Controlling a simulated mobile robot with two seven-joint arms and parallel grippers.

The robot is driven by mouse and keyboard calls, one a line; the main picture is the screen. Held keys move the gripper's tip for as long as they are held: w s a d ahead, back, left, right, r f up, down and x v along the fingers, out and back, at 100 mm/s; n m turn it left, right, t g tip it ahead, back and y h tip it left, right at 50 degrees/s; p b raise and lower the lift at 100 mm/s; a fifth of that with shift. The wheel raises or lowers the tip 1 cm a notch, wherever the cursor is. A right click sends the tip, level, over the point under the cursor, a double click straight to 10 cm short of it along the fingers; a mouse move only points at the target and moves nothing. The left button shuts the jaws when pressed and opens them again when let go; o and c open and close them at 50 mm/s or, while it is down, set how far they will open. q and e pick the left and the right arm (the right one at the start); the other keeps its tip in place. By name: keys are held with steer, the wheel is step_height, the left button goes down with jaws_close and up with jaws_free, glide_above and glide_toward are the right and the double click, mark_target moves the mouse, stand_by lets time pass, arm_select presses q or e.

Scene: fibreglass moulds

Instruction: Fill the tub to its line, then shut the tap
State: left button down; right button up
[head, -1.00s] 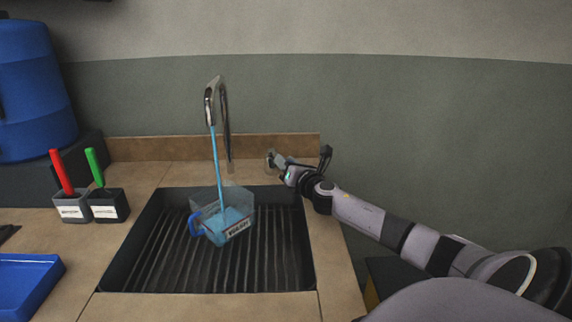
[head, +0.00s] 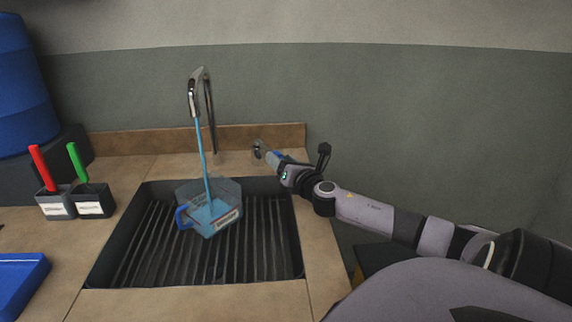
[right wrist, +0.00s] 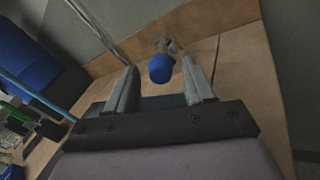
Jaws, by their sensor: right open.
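The clear tub (head: 228,192) with a blue handle and a white label stands in the sink under the tap (head: 210,110). A blue stream (head: 202,160) runs from the spout into it, and blue water lies inside. I cannot make out the fill line. My right gripper (head: 270,156) is at the tap's lever on the back of the counter. In the right wrist view the lever's blue knob (right wrist: 160,68) is between and just beyond the open fingertips (right wrist: 160,84); contact is not clear. My left gripper is not in view.
The dark ribbed sink (head: 265,255) is sunk into the tan counter (head: 200,302). Two holders with a red brush (head: 41,168) and a green brush (head: 77,162) stand to its left, near a blue tray (head: 20,285). A low backsplash (head: 130,142) runs behind.

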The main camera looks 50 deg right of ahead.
steer(key=shift+v, duration=1.05)
